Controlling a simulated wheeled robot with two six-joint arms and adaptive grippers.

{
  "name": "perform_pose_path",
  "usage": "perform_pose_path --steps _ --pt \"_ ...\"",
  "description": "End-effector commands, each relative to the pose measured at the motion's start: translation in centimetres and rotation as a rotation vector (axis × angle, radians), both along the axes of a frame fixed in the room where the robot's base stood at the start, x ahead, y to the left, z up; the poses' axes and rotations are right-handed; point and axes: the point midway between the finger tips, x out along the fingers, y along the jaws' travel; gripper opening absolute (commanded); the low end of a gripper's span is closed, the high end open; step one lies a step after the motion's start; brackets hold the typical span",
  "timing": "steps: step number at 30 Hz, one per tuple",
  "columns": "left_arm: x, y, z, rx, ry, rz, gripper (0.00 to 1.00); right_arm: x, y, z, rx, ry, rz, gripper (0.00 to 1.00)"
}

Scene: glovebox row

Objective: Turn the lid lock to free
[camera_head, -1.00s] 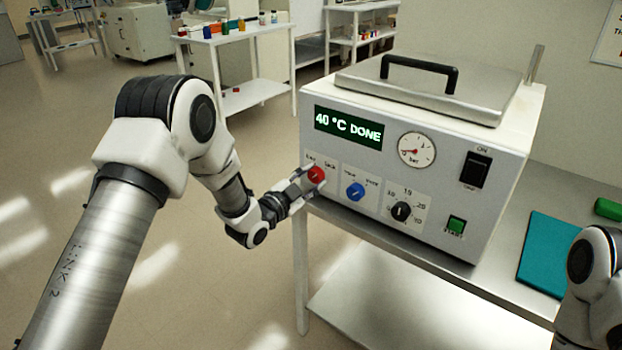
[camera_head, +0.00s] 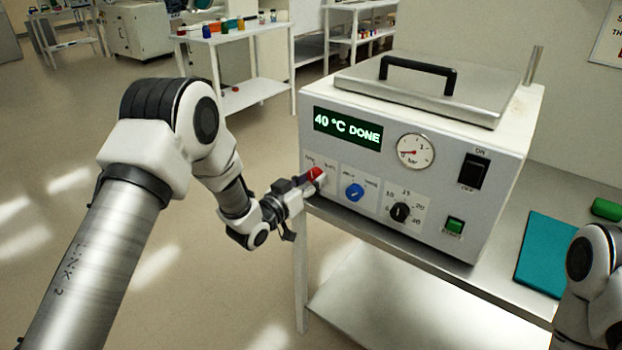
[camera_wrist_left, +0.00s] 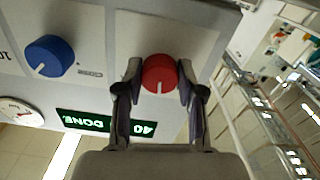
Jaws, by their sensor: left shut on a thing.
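The red knob (camera_head: 315,174) is at the left end of the control row on the front of the white machine (camera_head: 460,215). My left gripper (camera_head: 309,180) is shut on it from the front. In the left wrist view the red knob (camera_wrist_left: 160,74) sits between the two fingers of my left gripper (camera_wrist_left: 159,80), and a white mark line shows on its face. The small labels above the knob are too blurred to read. The machine's lid (camera_head: 430,88), with a black handle, is down. Only part of my right arm shows at the lower right; its gripper is out of view.
A blue knob (camera_head: 354,192) is just right of the red one, then a black dial (camera_head: 400,212) and a green button (camera_head: 454,226). The display (camera_head: 348,128) reads 40 °C DONE. A teal mat (camera_head: 545,250) lies on the bench at right.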

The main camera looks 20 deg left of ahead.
Motion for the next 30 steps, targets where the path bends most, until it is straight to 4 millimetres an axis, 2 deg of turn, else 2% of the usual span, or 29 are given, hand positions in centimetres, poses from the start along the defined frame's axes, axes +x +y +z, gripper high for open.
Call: perform_pose_path --steps 15,21,30 --pt "0.02 -0.08 0.25 -0.425 0.151 0.000 0.03 0.00 0.00 0.86 0.000 0.000 0.000 0.63" --pt "0.02 -0.09 0.27 -0.530 0.188 0.000 0.03 0.00 0.00 1.04 0.000 0.000 0.000 0.63" --pt "0.03 -0.09 0.25 -0.594 0.212 0.000 0.03 0.00 0.00 1.14 0.000 0.000 0.000 0.63"
